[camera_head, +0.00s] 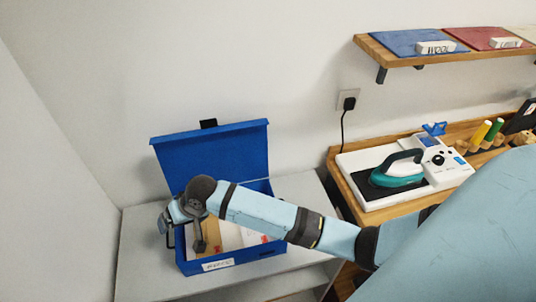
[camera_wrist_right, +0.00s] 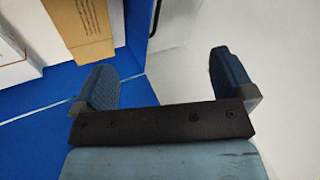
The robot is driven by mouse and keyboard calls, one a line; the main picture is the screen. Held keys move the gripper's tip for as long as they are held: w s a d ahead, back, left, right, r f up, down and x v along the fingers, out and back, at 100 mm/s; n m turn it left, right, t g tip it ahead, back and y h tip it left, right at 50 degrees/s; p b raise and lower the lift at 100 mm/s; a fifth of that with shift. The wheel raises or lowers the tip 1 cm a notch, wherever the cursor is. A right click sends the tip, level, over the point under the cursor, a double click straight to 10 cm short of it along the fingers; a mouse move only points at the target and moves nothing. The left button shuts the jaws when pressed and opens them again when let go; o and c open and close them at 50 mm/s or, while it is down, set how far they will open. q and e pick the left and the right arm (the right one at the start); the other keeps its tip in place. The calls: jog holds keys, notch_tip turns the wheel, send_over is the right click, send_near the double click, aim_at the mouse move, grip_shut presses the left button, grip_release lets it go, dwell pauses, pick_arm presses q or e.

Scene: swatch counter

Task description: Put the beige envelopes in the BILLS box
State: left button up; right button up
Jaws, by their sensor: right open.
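A blue box (camera_head: 234,258) with its lid (camera_head: 215,157) raised stands on the grey counter at the left. Its front label (camera_head: 218,265) is too small to read. A beige envelope (camera_head: 208,236) lies in it beside white paper (camera_head: 248,238); in the right wrist view the beige piece (camera_wrist_right: 78,25) is at the top left. My right gripper (camera_head: 170,224) is at the box's left side, open and empty. In the right wrist view its fingers (camera_wrist_right: 162,68) are apart, one over the blue box, the other over the pale surface outside. My forearm hides part of the box. My left gripper is not in view.
A wooden bench (camera_head: 347,192) at the right carries a white board (camera_head: 360,204) with a teal iron (camera_head: 395,174). A wall shelf (camera_head: 440,60) holds blue and red swatches. The grey counter (camera_head: 140,262) is bare left of the box, against the wall.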

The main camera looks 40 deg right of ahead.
jog(key=s+d+f+n+t, duration=0.1)
jog(key=s+d+f+t, duration=0.1)
jog(key=s, duration=0.5)
jog(key=s+d+f+n+t+h, duration=0.1)
jog(key=s+d+f+t, duration=0.1)
jog(key=s+d, duration=0.4)
jog(key=s+d+f+n+t, duration=0.1)
jog(key=s+d+f, duration=0.3)
jog(key=s, duration=0.5)
jog(key=shift+s+d+f+t+h, duration=0.25)
jog(key=shift+f+t+h, duration=0.15)
jog(key=shift+t, duration=0.4)
